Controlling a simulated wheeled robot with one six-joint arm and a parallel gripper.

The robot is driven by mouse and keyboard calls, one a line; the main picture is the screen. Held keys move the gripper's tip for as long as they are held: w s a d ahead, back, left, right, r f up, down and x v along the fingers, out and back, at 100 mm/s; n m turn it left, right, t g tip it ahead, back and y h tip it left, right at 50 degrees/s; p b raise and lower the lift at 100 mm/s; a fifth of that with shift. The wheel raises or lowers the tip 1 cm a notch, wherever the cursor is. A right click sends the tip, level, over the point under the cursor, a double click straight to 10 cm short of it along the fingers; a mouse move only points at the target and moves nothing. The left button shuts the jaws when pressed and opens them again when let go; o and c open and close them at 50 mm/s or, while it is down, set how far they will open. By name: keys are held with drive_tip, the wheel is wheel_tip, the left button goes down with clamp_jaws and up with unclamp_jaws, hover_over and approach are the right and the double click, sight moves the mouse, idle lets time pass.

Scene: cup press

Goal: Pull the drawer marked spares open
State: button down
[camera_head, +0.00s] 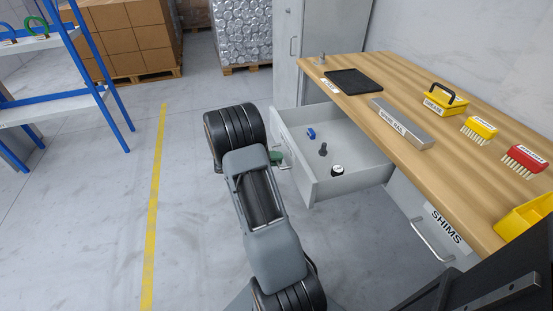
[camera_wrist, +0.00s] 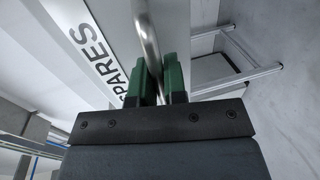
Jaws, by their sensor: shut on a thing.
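The spares drawer (camera_head: 350,184) stands pulled out from under the workbench in the head view, its inside showing. Its front with the SPARES label (camera_wrist: 103,52) shows in the wrist view. My gripper (camera_wrist: 160,84) is shut on the drawer's metal bar handle (camera_wrist: 147,36), with a green finger on each side of the bar. In the head view my gripper (camera_head: 276,157) shows only in part at the drawer front, mostly behind my arm. Inside the drawer lie a small blue item (camera_head: 311,133), a dark knobbed piece (camera_head: 323,150) and a black-and-white round piece (camera_head: 337,170).
The wooden workbench (camera_head: 400,88) carries a black tray (camera_head: 354,83), a grey metal bar (camera_head: 401,122), a yellow grease box (camera_head: 445,100) and brushes. A shut SHIMS drawer (camera_head: 430,240) sits nearer. The floor left of my arm is clear up to a blue-posted shelf (camera_head: 103,100).

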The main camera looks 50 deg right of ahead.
drive_tip(key=shift+w+a, duration=0.15)
drive_tip(key=c, duration=1.2)
unclamp_jaws()
drive_tip(key=v, duration=1.3)
drive_tip(key=shift+w+a+p, duration=0.25)
drive_tip(key=shift+a+p, duration=0.1)
